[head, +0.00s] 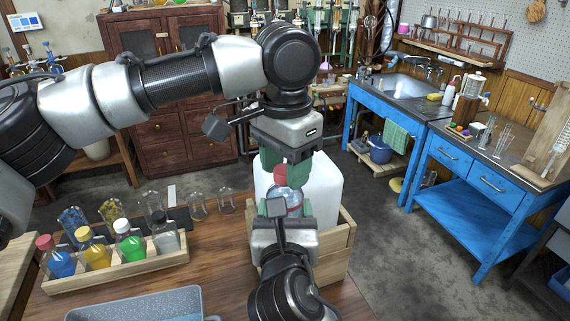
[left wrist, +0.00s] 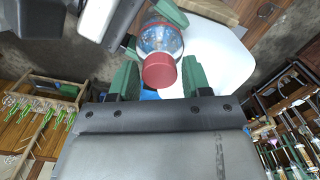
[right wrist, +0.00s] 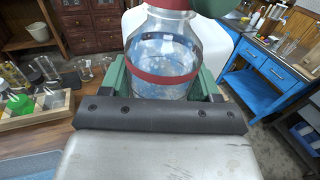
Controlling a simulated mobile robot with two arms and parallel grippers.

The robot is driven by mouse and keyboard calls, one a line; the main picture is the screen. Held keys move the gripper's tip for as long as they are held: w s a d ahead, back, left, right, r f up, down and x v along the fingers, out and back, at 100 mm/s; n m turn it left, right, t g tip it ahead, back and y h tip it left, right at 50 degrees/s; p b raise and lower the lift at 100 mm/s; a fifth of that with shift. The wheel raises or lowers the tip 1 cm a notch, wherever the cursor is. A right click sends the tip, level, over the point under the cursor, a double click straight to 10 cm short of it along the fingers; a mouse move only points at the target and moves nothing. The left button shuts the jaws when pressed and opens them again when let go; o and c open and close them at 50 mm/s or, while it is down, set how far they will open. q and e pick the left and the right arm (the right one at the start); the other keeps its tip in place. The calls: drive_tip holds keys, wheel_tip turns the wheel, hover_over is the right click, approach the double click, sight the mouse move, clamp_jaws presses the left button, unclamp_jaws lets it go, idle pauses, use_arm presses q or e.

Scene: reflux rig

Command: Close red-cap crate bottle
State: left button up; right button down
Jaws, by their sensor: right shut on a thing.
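A clear bottle (head: 293,200) with a red band and pale blue contents stands upright in my right gripper (head: 288,210), which is shut on its sides. The bottle fills the right wrist view (right wrist: 165,55). A red cap (head: 281,170) sits at the top of the bottle's neck; whether it is seated or tight I cannot tell. My left gripper (head: 283,166) points down from above, its green fingers on either side of the cap. In the left wrist view the cap (left wrist: 159,70) lies between the fingertips with gaps showing on both sides, so this gripper is open.
A wooden crate (head: 120,272) on the table at left holds several bottles with coloured contents. Glassware stands behind it. A grey tub (head: 135,305) is at the front. A white container (head: 325,185) in a wooden box stands just behind the bottle. Blue benches stand at right.

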use_arm(q)
drive_tip(key=shift+o, duration=1.2)
wheel_tip(320, 180, up, 12)
